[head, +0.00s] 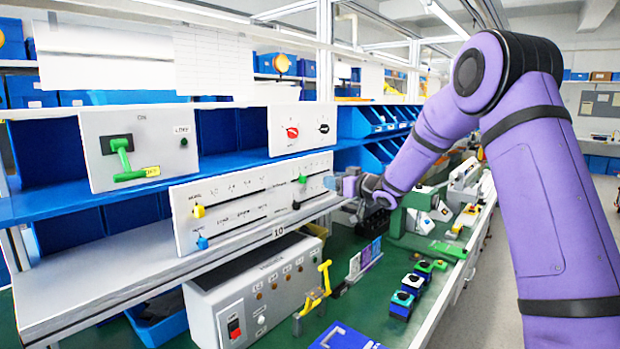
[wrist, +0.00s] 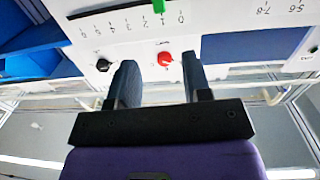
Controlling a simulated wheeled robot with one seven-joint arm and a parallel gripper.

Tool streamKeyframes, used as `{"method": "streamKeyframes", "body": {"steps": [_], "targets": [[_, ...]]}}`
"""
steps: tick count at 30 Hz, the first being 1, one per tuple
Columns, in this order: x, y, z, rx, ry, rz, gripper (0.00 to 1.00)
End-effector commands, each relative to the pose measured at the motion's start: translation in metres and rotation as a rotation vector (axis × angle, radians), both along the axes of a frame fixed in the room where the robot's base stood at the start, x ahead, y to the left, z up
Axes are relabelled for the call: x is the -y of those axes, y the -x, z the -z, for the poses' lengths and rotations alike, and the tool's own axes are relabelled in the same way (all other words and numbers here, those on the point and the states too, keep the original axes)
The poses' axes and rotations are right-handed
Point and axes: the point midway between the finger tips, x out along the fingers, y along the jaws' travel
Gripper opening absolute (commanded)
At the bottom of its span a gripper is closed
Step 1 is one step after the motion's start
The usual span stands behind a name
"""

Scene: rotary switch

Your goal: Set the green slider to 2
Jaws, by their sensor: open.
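The green slider (head: 302,179) sits on the upper right slot of a white slider panel (head: 222,217) in the head view. In the wrist view the green slider (wrist: 159,5) is at the top edge, partly cut off, above an upside-down scale. It stands a little left of the 0 mark, but its exact reading is unclear. My gripper (head: 333,183) is in front of the panel's right end, to the right of the slider. In the wrist view my gripper (wrist: 157,63) is open, with nothing held between its fingers.
A red dial (head: 292,132) and a black dial (head: 324,128) are on a panel above. The slider panel also carries a yellow slider (head: 198,211), a blue slider (head: 202,242) and a black slider (head: 296,205). A grey control box (head: 255,290) stands below.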

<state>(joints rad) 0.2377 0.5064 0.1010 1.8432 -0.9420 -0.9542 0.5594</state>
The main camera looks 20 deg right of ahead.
Motion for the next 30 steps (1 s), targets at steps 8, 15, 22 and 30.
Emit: {"method": "streamKeyframes", "body": {"steps": [8, 15, 22, 30], "targets": [[-0.006, -0.011, 0.013, 0.015, -0.036, -0.057, 0.45], [-0.028, -0.04, 0.013, 0.015, -0.036, -0.057, 0.45], [-0.051, -0.071, 0.013, 0.015, -0.033, -0.056, 0.45], [-0.064, -0.091, 0.013, 0.013, -0.034, -0.054, 0.45]]}}
